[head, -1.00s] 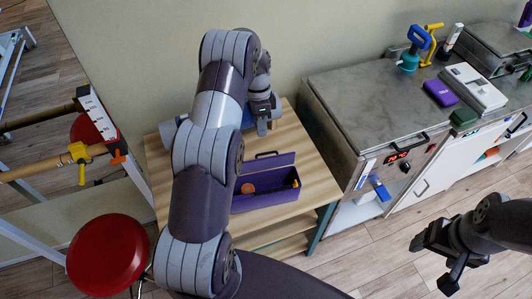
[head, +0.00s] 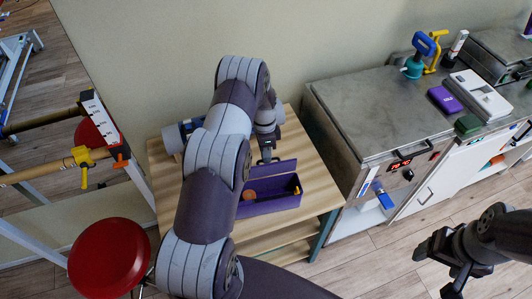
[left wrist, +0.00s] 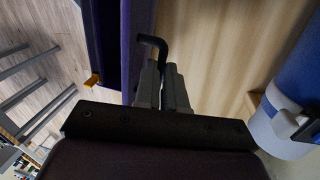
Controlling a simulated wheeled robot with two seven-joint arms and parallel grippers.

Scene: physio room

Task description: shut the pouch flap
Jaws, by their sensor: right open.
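The purple pouch (head: 272,204) lies on the wooden table, its flap (head: 274,173) standing up along the back side. An orange round thing shows inside it. In the left wrist view the purple flap (left wrist: 133,40) runs beside the fingers, with a black bent handle (left wrist: 153,40) on it. My left gripper (head: 267,155) is at the flap's top edge. Its fingers (left wrist: 162,85) are close together, with the handle's bar running in between them; the handle's near end is hidden. My right gripper (head: 440,262) is open and empty, far right of the table.
A blue-and-grey roll (head: 178,136) lies at the back of the wooden table (head: 315,180); it also shows in the left wrist view (left wrist: 285,118). A red stool (head: 108,256) stands front left. A grey-topped cabinet (head: 360,110) stands right of the table.

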